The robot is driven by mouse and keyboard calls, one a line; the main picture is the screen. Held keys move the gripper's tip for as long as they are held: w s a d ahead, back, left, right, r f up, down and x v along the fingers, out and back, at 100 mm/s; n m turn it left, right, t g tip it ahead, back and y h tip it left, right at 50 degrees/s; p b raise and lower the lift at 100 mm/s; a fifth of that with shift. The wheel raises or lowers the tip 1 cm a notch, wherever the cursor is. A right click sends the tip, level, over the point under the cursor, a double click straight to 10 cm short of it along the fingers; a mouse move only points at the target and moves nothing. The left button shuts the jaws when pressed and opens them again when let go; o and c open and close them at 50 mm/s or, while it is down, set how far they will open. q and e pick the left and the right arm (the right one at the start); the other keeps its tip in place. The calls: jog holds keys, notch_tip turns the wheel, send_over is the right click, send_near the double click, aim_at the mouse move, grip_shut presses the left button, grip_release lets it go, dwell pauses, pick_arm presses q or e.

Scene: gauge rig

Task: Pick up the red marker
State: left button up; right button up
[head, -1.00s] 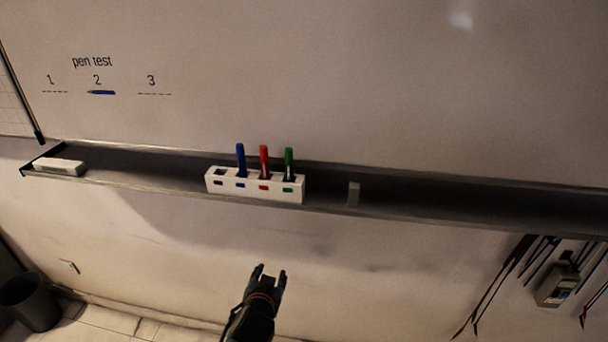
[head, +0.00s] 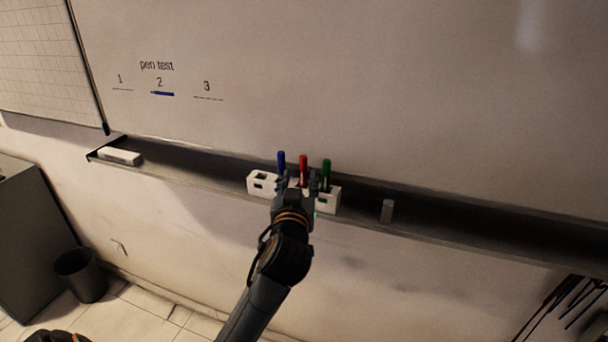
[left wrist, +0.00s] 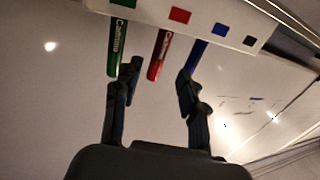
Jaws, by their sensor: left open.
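The red marker (head: 303,165) stands upright in a white holder (head: 258,184) on the whiteboard tray, between a blue marker (head: 281,160) and a green marker (head: 326,170). My left gripper (head: 300,181) is open in front of the holder and hides part of it and the red marker's lower part. In the left wrist view the picture is inverted. There the red marker (left wrist: 159,54) shows between the two open fingers (left wrist: 157,80), with no visible contact. The green marker (left wrist: 116,48) and blue marker (left wrist: 198,54) lie close to the fingertips. My right gripper is not in view.
The holder's leftmost slot is empty. The tray (head: 200,169) bears a white eraser (head: 120,157) at left and a small grey block (head: 387,211) at right. A whiteboard (head: 400,90) rises behind. A bin (head: 82,275) stands on the floor.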

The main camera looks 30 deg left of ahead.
aim_at(303, 171)
pick_arm(q)
jog(key=shift+w+a+r+p, duration=0.1)
jog(key=shift+w+a+p, duration=0.2)
jog(key=shift+w, duration=0.2)
jog(key=p+x, duration=0.1)
jog(key=x, duration=0.2)
jog(key=shift+w+d+p, duration=0.1)
jog(key=shift+w+p, duration=0.25)
jog(key=shift+w+a+f, duration=0.2)
jog(key=shift+w+f, duration=0.05)
jog(key=shift+w, duration=0.15)
jog(key=c, duration=0.7)
grip_shut()
